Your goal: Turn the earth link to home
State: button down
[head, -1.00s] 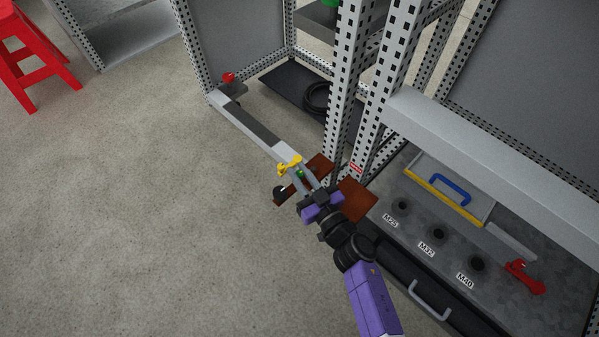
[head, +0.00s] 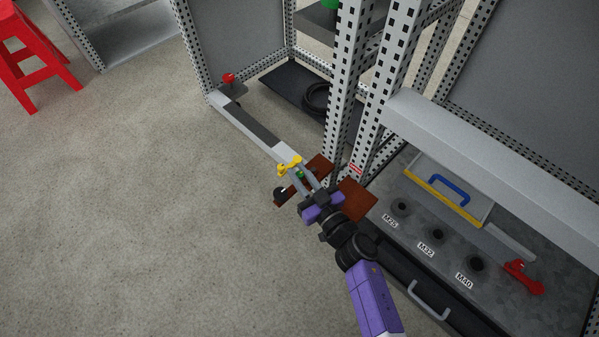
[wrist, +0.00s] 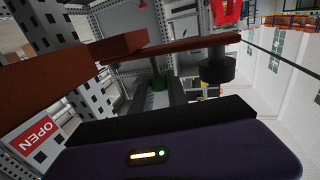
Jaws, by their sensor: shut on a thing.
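The earth link appears to be the brown bar (head: 291,195) with a black knob (head: 280,191) at its outer end, low beside the cabinet post. My gripper (head: 300,174) is over this bar, shut on a small green part that I take to be the link's grip. The fingers partly hide the bar's middle. A red "OPEN" label (wrist: 36,136) is at lower left of the wrist view.
A yellow fitting (head: 289,166) sits just beyond my fingertips, at the end of a grey beam (head: 247,124). A perforated post (head: 345,90) and a brown plate (head: 357,198) stand close on the right. A bench (head: 420,219) is farther right.

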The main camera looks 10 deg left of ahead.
jog(key=shift+d+r+n+g+y+p, duration=0.3)
jog(key=shift+n+g+y+p, duration=0.25)
jog(key=shift+p, duration=0.55)
jog(key=shift+s+d+f+n+g+y+p, duration=0.2)
jog(key=shift+n+g+y+p, duration=0.15)
jog(key=shift+n+g+y, duration=0.15)
jog(key=shift+s+d+f+n+g+y+p, duration=0.1)
jog(key=shift+s+d+n+g+y+p, duration=0.1)
jog(key=shift+n+g+y+p, duration=0.25)
jog(key=c, duration=1.3)
grip_release()
jog(key=p+v, duration=0.3)
jog(key=v, duration=0.4)
jog(key=shift+s+d, duration=0.2)
jog(key=shift+d, duration=0.1)
